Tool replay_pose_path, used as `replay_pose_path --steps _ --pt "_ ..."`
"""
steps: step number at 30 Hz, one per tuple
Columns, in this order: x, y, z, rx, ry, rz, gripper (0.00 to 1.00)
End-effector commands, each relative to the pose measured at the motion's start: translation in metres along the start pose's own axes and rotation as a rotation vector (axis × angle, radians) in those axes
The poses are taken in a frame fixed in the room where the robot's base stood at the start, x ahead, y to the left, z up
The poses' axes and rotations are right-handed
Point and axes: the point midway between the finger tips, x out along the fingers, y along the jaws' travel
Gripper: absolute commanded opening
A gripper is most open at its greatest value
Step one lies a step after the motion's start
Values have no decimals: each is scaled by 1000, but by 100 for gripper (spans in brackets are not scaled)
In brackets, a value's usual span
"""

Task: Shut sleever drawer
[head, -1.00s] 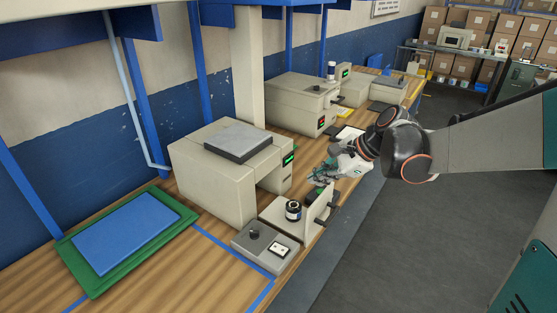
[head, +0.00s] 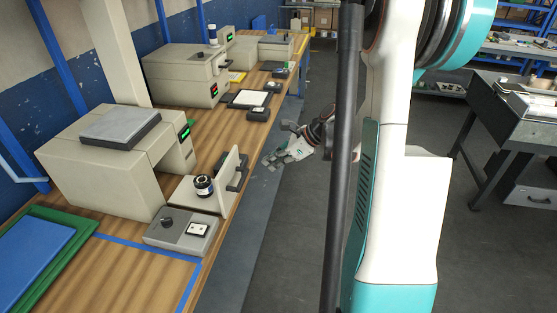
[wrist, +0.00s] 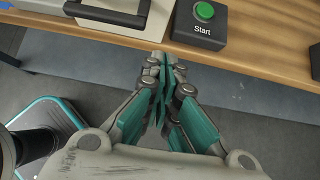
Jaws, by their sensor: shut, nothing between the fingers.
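The open drawer (head: 185,196) sticks out of the nearest beige machine (head: 120,155). Its upright front panel (head: 228,172) carries a black handle (head: 238,174), and a dark jar with a white band (head: 204,186) stands in it. My gripper (head: 270,160) is off the table's front edge, beside and beyond the drawer front, apart from it. In the wrist view, my gripper (wrist: 163,95) has its teal fingers together and empty. A dark handle on a pale front (wrist: 105,12) shows at the upper left there, ahead of the fingertips.
A Start box with a green button (wrist: 205,22) sits at the table edge in the wrist view. A grey control box (head: 182,232) stands in front of the drawer. More machines (head: 185,75) stand farther along the table. The floor aisle (head: 290,220) beside the table is clear.

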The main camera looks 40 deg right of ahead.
Motion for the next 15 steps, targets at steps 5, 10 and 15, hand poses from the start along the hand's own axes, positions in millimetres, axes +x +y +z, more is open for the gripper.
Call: replay_pose_path --steps 5,10,15 --pt "39 0 -2 -3 0 2 0" --pt "60 1 12 -4 0 2 0" --pt "70 0 24 -2 0 0 0"
